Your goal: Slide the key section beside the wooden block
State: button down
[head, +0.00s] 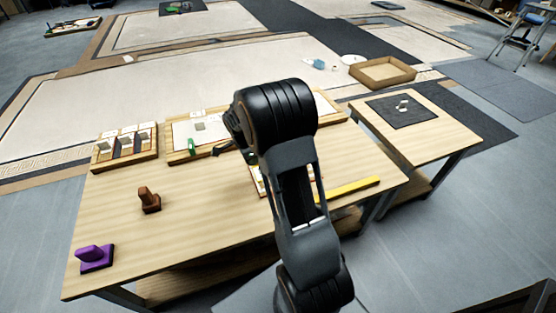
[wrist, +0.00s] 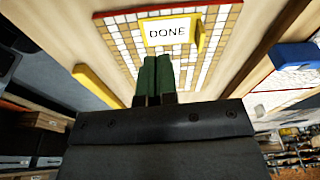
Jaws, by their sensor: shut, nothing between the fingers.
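My gripper (wrist: 153,80) shows in the wrist view with its green fingers together and nothing between them. It is at the lower edge of a white "DONE" card with a yellow edge (wrist: 168,30); I cannot tell whether they touch. The card lies over a tan and white mosaic panel (wrist: 121,38) with a red border. In the head view my arm hides the gripper and most of that panel. A brown wooden block with an upright part (head: 149,199) stands on the left half of the table (head: 200,225). I cannot tell which piece is the key section.
A purple block (head: 95,258) stands at the table's near left corner. A compartment tray (head: 126,146) and a board (head: 182,135) line the back. A yellow bar (head: 347,189) lies at the right. A side table (head: 440,129) stands right. The table's front middle is clear.

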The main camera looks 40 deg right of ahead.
jog(key=shift+w+d+f+m+b, duration=0.2)
jog(key=shift+d+f, duration=0.2)
jog(key=shift+f, duration=0.2)
jog(key=shift+w+d+f+m+b, duration=0.1)
jog(key=shift+w+d+f+m, duration=0.1)
jog(key=shift+d+f, duration=0.25)
jog(key=s+d, duration=0.1)
jog(key=d, duration=0.2)
jog(key=s+d+b, duration=0.1)
jog(key=d, duration=0.6)
jog(key=shift+s+d+f, duration=0.1)
jog(key=shift+s+d, duration=0.15)
jog(key=shift+s, duration=0.15)
jog(key=shift+s+d+f+b, duration=0.15)
jog(key=shift+f+b, duration=0.1)
jog(key=shift+b, duration=0.2)
jog(key=shift+f+b, duration=0.35)
jog(key=shift+f, duration=0.1)
